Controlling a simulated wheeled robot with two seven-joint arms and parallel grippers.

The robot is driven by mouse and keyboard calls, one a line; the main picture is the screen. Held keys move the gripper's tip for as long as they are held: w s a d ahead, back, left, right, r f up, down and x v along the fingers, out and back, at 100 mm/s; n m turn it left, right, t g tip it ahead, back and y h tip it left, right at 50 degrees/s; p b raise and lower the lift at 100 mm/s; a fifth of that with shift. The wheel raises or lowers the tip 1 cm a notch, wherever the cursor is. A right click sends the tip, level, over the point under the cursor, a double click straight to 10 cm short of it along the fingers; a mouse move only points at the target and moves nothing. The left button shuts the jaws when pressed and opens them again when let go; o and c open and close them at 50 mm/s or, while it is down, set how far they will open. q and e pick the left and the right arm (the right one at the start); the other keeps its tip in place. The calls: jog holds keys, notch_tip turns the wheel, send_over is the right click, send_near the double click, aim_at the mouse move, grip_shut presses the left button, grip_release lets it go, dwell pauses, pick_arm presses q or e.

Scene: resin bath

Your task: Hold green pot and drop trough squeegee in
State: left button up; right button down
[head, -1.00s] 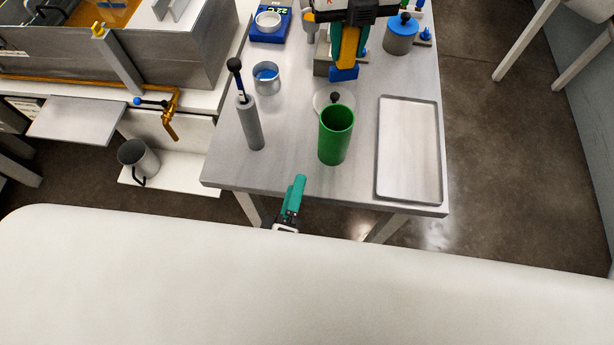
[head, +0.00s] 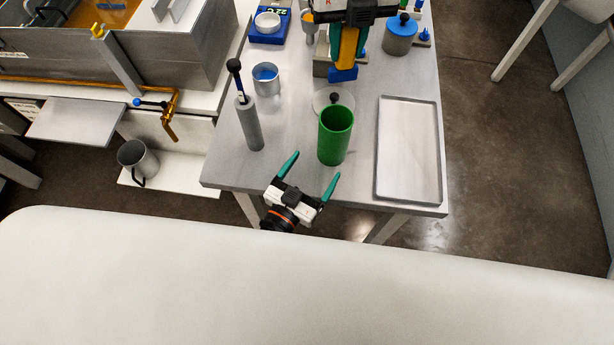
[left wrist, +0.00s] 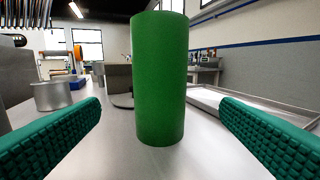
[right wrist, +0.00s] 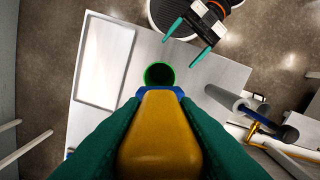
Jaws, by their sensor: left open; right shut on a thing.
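The green pot (head: 334,140) stands upright and open-topped near the front edge of the steel table. My left gripper (head: 317,166) is open and empty just in front of the pot, at the table's front edge. In the left wrist view the pot (left wrist: 160,85) stands upright ahead, between the spread teal fingers, touching neither. My right gripper (right wrist: 160,120) is shut on the squeegee, which has a yellow body (right wrist: 160,140) and a blue end. In the head view the squeegee (head: 347,50) hangs blue end down, behind the pot and above the table.
A grey cylinder with a black-knobbed tool (head: 249,125) stands left of the pot. A round lid (head: 322,104) lies behind the pot, and a steel cup (head: 266,80) stands further back left. An empty shallow tray (head: 408,150) lies to the right. A blue-lidded jar (head: 400,38) stands at the back right.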

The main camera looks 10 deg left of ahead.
aim_at(334, 140)
pick_arm(q)
jog(key=x, duration=1)
jog(key=c, duration=1.1)
jog(key=o, duration=1)
jog(key=shift+c, duration=0.2)
